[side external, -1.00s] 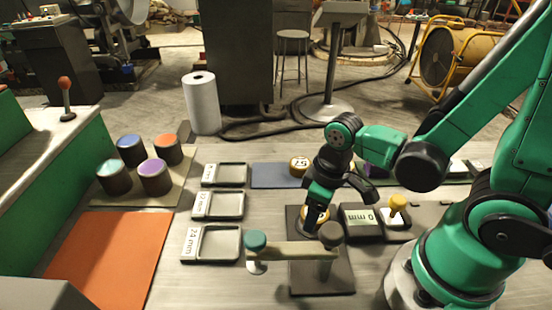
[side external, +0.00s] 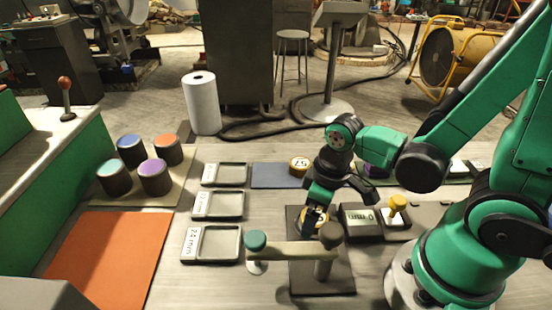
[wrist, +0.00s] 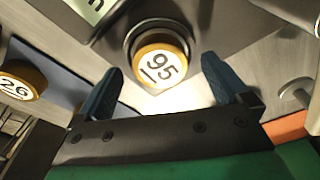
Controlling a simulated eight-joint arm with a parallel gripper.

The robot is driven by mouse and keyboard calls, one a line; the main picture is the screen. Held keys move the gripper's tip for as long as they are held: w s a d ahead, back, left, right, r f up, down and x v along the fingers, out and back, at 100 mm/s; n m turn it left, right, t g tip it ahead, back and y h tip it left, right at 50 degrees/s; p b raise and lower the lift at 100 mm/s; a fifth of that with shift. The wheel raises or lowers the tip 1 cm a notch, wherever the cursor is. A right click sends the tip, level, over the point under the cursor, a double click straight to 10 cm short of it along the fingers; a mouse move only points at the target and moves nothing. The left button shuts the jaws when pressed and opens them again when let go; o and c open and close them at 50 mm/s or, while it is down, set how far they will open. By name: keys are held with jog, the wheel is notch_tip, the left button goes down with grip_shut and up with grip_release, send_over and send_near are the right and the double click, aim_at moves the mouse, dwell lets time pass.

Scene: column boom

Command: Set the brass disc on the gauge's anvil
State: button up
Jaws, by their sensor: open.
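The brass disc (side external: 318,213), with a numbered white top, lies flat on the dark round anvil of the gauge (side external: 322,278). In the wrist view the disc (wrist: 160,62) sits within the anvil's dark rim (wrist: 133,37). My gripper (side external: 318,212) is at the disc in the side view, and its hand partly hides it. In the wrist view the open fingers (wrist: 160,66) are spread to either side of the disc, with visible gaps. The gauge's display (side external: 361,218) seems to read 0 mm.
Another brass disc (side external: 299,165) lies on the blue mat (side external: 268,176). Labelled trays (side external: 212,244) stand to the left. Several colored-top cylinders (side external: 153,178) stand farther left. The orange mat (side external: 95,260) is bare.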

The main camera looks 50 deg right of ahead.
aim_at(323, 220)
jog(key=shift+s+r, duration=0.65)
jog(key=shift+r, duration=4.85)
jog(key=w+d+m+t, duration=0.2)
jog(key=w+m+t, duration=0.1)
jog(key=w+t, duration=0.2)
jog(key=shift+w+r+t, duration=0.3)
jog(key=shift+w+t, duration=0.1)
jog(key=shift+w, duration=0.1)
